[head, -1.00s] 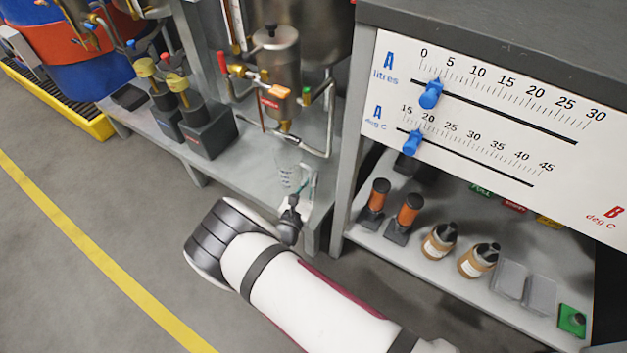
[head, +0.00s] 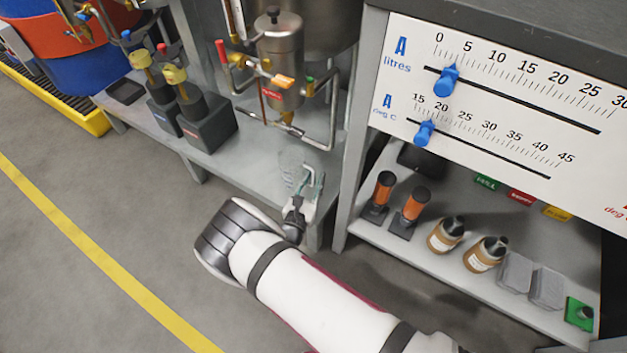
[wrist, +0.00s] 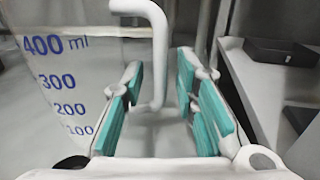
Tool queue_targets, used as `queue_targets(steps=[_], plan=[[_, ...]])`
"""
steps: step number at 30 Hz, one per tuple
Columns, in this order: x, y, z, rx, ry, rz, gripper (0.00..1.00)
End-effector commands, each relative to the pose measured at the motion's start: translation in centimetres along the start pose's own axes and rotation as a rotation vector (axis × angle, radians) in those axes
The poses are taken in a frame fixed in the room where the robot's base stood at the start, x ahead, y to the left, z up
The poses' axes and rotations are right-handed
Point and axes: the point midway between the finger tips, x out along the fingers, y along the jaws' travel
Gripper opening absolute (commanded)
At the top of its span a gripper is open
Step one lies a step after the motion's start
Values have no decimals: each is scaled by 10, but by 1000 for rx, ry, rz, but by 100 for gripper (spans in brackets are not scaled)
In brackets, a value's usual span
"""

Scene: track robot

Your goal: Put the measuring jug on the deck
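The clear measuring jug (head: 290,162) stands on the grey deck (head: 255,150), below the steel vessel, near the deck's front right. Its see-through wall with blue marks (wrist: 62,80) fills the left of the wrist view. My gripper (head: 309,182) is at the jug's handle side, with its teal pads spread. In the wrist view the white handle (wrist: 157,55) hangs between the two pads of my gripper (wrist: 166,105), with a gap on both sides. The jug looks upright. Its base is mostly hidden in the wrist view.
A steel vessel (head: 279,60) with pipes and valves hangs over the deck. Two dark blocks with yellow tops (head: 205,125) stand to the left. A post and a shelf (head: 450,265) with bottles are on the right. The floor in front is clear.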

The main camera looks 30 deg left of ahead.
Motion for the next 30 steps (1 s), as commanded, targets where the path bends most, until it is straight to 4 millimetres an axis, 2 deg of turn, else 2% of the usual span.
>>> queue_targets(steps=[4,7,15,21,25,30], plan=[[-1,0,4,0,0,0,27],[-14,1,4,0,2,2,27],[-69,1,5,-2,1,3,27],[-102,0,4,0,1,1,27],[-115,0,4,0,1,2,27],[-120,0,3,0,0,-1,27]])
